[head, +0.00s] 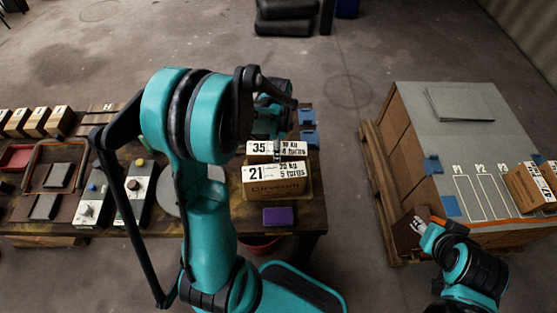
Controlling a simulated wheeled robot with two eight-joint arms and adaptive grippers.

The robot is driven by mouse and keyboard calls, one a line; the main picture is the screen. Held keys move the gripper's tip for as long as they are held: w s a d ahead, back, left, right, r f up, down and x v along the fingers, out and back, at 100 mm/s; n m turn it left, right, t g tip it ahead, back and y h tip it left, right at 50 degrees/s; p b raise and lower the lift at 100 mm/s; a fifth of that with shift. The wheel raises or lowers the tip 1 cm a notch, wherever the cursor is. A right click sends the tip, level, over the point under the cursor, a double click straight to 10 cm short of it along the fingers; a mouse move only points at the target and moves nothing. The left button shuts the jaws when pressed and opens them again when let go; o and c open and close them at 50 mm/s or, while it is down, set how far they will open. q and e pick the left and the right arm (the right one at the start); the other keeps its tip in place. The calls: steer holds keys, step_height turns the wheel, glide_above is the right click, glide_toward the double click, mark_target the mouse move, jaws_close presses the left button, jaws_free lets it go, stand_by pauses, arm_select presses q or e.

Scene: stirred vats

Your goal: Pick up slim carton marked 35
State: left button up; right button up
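The carton marked 35 (260,148) is a slim white-faced box on the workbench, just behind the carton marked 21 (275,174). Its label also carries smaller print about kg and turns. My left arm bends over the bench, and its gripper (275,122) is at the far side of carton 35, close above or behind it. The arm's links hide its fingertips, so contact does not show. My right gripper (425,228) is at the lower right beside the grey-topped stack. A brown labelled piece (405,236) is at its fingers; whether it is gripped is unclear.
A purple block (280,216) lies in front of carton 21. Control boxes with knobs (138,186) and several small wooden blocks (35,122) are on the bench's left. The grey-topped stack (440,105) holds brown cartons (527,188) at right. Open floor separates bench and stack.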

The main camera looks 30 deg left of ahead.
arm_select(q)
step_height(320, 180, down, 6)
steer(key=b, duration=0.3)
steer(key=shift+a, duration=0.1)
jaws_close()
